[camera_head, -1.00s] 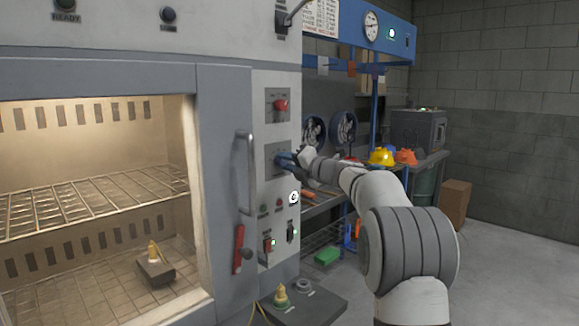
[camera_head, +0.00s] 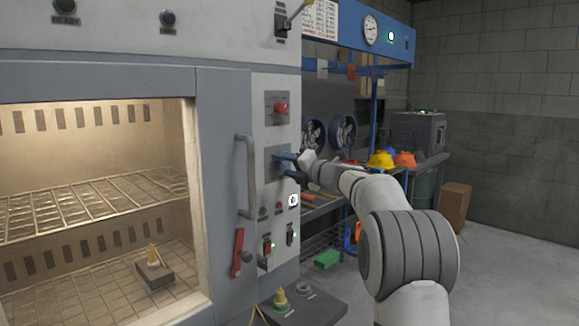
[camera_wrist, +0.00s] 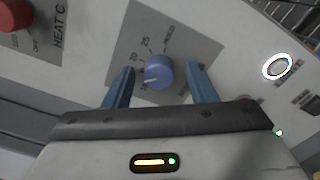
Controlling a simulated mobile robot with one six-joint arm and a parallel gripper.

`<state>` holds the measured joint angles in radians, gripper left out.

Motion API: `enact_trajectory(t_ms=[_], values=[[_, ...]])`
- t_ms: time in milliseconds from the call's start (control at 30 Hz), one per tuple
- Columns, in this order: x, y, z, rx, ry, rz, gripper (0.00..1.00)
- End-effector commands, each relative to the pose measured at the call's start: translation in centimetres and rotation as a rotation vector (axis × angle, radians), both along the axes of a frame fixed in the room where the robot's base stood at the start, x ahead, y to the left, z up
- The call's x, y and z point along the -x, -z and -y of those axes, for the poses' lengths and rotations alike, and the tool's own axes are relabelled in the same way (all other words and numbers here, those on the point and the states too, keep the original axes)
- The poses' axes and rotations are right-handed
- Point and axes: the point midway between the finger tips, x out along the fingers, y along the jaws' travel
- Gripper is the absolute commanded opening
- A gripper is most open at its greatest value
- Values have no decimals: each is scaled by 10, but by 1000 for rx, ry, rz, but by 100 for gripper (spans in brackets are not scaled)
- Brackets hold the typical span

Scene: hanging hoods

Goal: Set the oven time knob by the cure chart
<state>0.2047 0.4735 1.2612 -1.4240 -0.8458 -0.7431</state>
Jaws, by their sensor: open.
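The blue time knob (camera_wrist: 159,72) shows in the wrist view on a grey dial plate (camera_wrist: 190,42) with printed marks; 25 and part of another number are legible. Its white pointer line points toward the lower left of that picture. My gripper (camera_wrist: 161,84) is open, with one blue finger on each side of the knob and a visible gap on both sides. In the head view my gripper (camera_head: 285,160) is at the oven's control panel and hides the knob. A white chart (camera_head: 319,19) with red and dark print hangs at the top; its text is too small to read.
The red heat knob (camera_head: 281,109) sits above on the panel; it also shows in the wrist view (camera_wrist: 14,14). A door handle (camera_head: 246,175) stands out left of the panel. Switches (camera_head: 290,234) and a white round button (camera_head: 293,200) lie below.

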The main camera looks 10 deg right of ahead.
Motion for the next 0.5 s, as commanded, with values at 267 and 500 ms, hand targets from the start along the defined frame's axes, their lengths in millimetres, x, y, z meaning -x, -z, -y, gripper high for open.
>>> enact_trajectory(t_ms=[267, 500], values=[[30, 0, 24, 1, 4, 0, 51], [56, 0, 43, 1, 2, 1, 51]])
